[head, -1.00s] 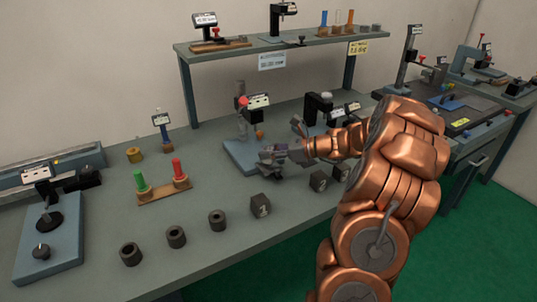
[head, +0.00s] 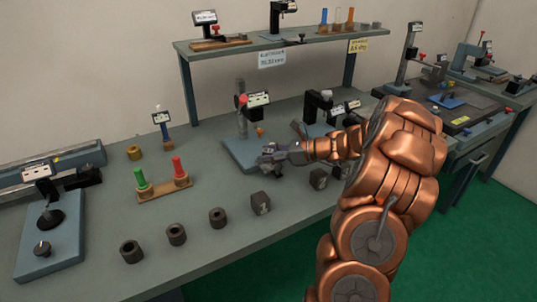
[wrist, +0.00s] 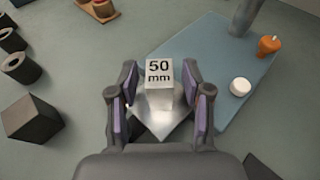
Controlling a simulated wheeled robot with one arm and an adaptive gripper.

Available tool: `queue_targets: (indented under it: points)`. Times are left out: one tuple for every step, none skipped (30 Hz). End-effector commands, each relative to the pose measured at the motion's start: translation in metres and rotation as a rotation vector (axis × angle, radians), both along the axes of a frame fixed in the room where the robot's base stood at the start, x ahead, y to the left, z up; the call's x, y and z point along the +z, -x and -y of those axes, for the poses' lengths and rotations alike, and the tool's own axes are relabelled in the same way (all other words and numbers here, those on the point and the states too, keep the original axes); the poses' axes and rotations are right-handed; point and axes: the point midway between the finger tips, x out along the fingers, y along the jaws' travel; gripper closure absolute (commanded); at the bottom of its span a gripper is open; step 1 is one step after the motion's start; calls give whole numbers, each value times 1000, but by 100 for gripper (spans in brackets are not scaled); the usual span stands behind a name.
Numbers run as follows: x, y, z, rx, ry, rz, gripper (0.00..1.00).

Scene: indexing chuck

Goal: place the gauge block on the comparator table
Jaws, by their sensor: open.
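The gauge block (wrist: 159,88), a pale metal block marked 50 mm, stands between my gripper's fingers in the wrist view. A grey diamond-shaped plate (wrist: 172,125) shows around its foot. My gripper (wrist: 158,93) is open, one finger on each side of the block; I cannot tell whether either touches it. The comparator's blue base (wrist: 205,55) is just beyond and to the right, with a round white table (wrist: 240,86) and an orange-tipped probe (wrist: 268,45). In the head view, my gripper (head: 268,158) is at the front of the blue base (head: 234,152) and hides the block.
Dark cubes (head: 260,203) and several dark rings (head: 177,235) line the bench front. A wooden stand with green and red plugs (head: 164,188) is to the left. The comparator column (head: 241,122) with its display rises behind my gripper. Another black instrument (head: 313,105) stands close right.

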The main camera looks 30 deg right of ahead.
Motion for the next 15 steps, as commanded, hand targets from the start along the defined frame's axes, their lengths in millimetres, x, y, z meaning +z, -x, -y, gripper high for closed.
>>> queue_targets:
  points:
    - [0,0,0,0,0,0,51]
    - [0,0,0,0,0,0,51]
    - [0,0,0,0,0,0,51]
    - [0,0,0,0,0,0,51]
    - [1,0,0,0,0,0,51]
    - [3,0,0,-1,1,-1,51]
    - [4,0,0,-1,1,-1,51]
    - [4,2,3,-2,1,0,51]
    - [5,6,6,-4,2,1,51]
    - [7,8,9,-4,3,2,51]
    - [8,12,12,-4,3,2,51]
    - [10,17,17,-4,2,2,51]
    - [12,21,20,-5,1,3,51]
    - [14,25,24,-4,1,4,51]
    - [16,31,29,-4,2,4,51]
